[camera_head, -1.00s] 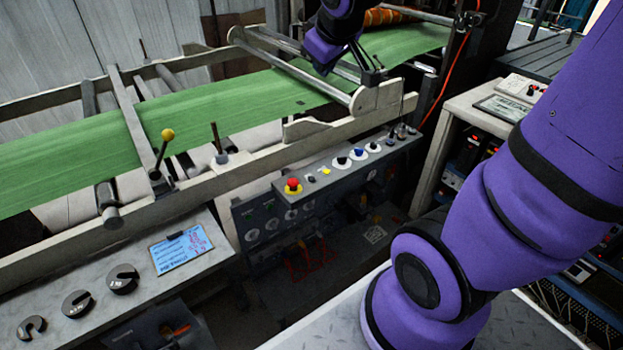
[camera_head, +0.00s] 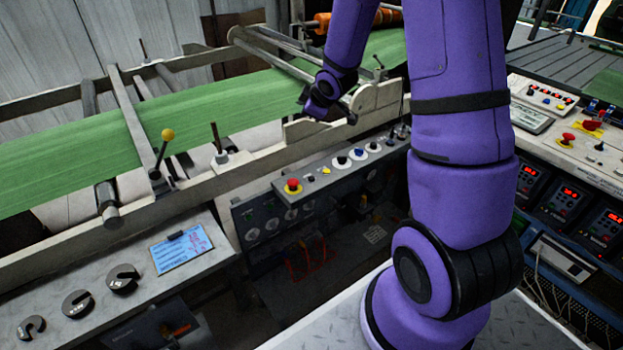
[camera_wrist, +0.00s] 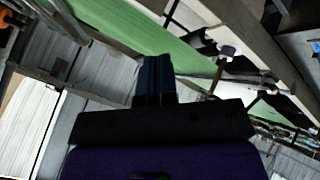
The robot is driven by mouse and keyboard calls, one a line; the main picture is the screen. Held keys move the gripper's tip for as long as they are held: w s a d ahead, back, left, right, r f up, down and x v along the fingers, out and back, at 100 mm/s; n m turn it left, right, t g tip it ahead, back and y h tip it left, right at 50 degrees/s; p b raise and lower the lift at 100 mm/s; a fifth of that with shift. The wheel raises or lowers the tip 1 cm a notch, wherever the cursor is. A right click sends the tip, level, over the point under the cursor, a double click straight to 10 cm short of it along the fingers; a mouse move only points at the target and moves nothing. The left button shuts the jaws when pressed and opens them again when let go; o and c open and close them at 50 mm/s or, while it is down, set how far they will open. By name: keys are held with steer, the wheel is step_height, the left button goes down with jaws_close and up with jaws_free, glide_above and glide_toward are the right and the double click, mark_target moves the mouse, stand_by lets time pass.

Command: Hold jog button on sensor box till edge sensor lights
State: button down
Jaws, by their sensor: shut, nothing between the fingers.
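My gripper shows in the wrist view (camera_wrist: 153,62) with its two dark fingers shut together and nothing between them. In the head view my purple wrist hangs over the near rail of the web frame, above the control panel (camera_head: 318,185); the fingertips are hard to make out there. The panel carries a red mushroom button (camera_head: 292,186), a small yellow button (camera_head: 326,171) and several round dials and knobs. I cannot tell which part is the sensor box or its jog button. No lit edge sensor can be made out.
A green web (camera_head: 80,185) runs across the frame. A yellow-knobbed lever (camera_head: 167,134) stands up from it. A grey bench with a blue label card (camera_head: 181,248) is at lower left. A console with red displays (camera_head: 570,195) is at right.

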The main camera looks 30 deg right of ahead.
mark_target(311, 179)
step_height(311, 179, down, 14)
steer(key=w+d+n+y, duration=0.1)
steer(key=n+y, duration=0.1)
steer(key=n, duration=0.1)
steer(key=shift+t+y, duration=0.3)
steer(key=shift+y, duration=0.1)
steer(key=shift+f, duration=0.15)
steer(key=shift+f, duration=4.3)
steer(key=shift+f, duration=0.15)
steer(key=shift+f, duration=0.3)
